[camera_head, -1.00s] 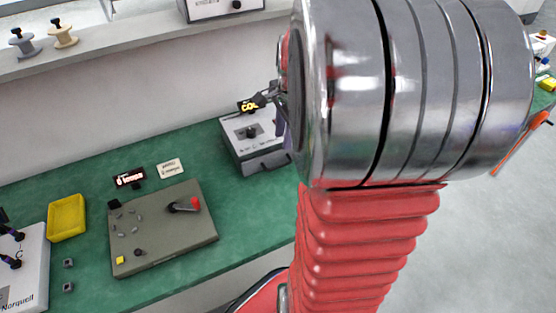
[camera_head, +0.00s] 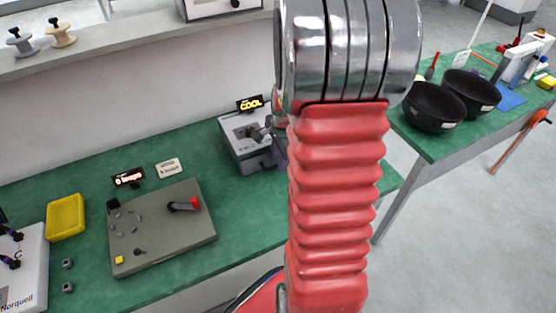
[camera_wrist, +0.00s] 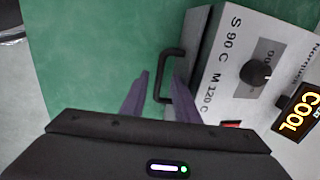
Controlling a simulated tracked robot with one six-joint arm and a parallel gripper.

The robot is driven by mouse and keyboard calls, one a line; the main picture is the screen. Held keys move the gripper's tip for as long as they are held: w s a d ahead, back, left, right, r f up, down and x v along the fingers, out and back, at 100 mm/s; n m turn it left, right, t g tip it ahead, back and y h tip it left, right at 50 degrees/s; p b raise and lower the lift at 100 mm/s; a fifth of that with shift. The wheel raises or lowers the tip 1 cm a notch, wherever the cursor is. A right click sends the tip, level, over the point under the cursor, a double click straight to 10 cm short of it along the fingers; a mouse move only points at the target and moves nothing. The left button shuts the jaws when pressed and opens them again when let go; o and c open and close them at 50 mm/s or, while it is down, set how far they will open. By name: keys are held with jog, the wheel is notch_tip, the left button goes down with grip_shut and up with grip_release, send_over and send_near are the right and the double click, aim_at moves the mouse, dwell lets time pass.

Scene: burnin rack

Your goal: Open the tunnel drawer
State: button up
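The tunnel is a grey box with a pale printed top panel (camera_wrist: 225,60), a black dial and a black bar handle (camera_wrist: 170,75) on its front. In the head view the box (camera_head: 236,130) stands at the back of the green bench, its right part hidden by my arm. A lit COOL sign (camera_wrist: 298,113) is beside it. My gripper (camera_wrist: 160,88) is open, with purple fingers on either side of the handle in the wrist view. Whether they touch it or are at its depth, I cannot tell. In the head view my gripper (camera_head: 276,143) is partly hidden at the box front.
A grey-green board (camera_head: 165,235) with a red-tipped lever lies left of the box. A yellow tray (camera_head: 66,217) is further left. Two black bowls (camera_head: 434,107) stand on another green table at right. Green bench is bare between board and box.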

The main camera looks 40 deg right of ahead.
jog(key=shift+f, duration=0.3)
jog(key=shift+c, duration=0.3)
grip_shut()
jog(key=shift+a, duration=0.15)
